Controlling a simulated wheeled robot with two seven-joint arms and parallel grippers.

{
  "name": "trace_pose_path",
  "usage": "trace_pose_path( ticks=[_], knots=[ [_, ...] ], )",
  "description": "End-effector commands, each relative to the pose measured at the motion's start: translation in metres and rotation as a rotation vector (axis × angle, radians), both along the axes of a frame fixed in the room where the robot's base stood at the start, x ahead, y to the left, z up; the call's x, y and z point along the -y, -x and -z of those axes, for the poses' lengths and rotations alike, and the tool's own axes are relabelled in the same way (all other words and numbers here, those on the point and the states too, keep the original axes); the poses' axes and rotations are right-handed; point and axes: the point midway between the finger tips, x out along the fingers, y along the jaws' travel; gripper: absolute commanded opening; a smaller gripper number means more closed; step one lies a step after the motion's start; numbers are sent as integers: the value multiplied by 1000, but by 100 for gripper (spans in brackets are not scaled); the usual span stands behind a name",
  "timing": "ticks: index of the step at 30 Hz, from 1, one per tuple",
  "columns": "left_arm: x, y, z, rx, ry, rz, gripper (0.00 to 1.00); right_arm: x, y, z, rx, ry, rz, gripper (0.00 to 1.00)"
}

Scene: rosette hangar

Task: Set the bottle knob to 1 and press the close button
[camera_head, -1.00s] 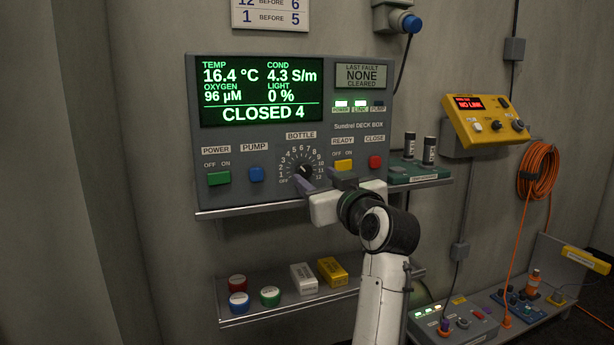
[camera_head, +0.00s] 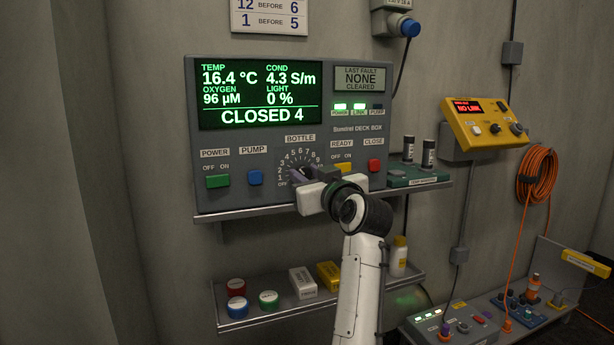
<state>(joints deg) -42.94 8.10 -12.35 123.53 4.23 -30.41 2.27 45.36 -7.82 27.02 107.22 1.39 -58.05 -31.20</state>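The bottle knob (camera_head: 303,168) is a dark round dial marked OFF to 12 on the grey deck box (camera_head: 225,148). My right gripper (camera_head: 309,173) is at the knob, its fingers apart on the lower part of the dial. They hide much of the knob, so its pointer and any contact are unclear. The close button (camera_head: 375,165) is red, under the CLOSE label, right of the gripper and uncovered. The display (camera_head: 262,93) reads CLOSED 4. My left gripper is not in view.
The yellow ready button (camera_head: 345,167) sits just beside the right gripper. Green power (camera_head: 217,181) and blue pump (camera_head: 255,177) buttons are left of the knob. A shelf edge (camera_head: 240,213) runs under the box. A lower shelf (camera_head: 262,314) holds caps and small boxes.

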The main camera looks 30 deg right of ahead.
Motion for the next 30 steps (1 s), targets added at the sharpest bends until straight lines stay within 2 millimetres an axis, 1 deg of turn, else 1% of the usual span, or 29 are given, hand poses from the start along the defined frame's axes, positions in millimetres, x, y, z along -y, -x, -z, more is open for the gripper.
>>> trace_pose_path(
  ticks=[7, 13, 26, 30],
  knots=[
    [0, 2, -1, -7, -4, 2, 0, 0, 0, 0, -9, 31, 1, 7],
    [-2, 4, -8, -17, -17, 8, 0, 0, 0, -2, -34, 126, 0, 7],
    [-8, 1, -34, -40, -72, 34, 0, -1, 0, -3, -128, 501, -2, 7],
    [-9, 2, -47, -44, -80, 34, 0, -1, 0, -3, -158, 627, -3, 7]
  ],
)
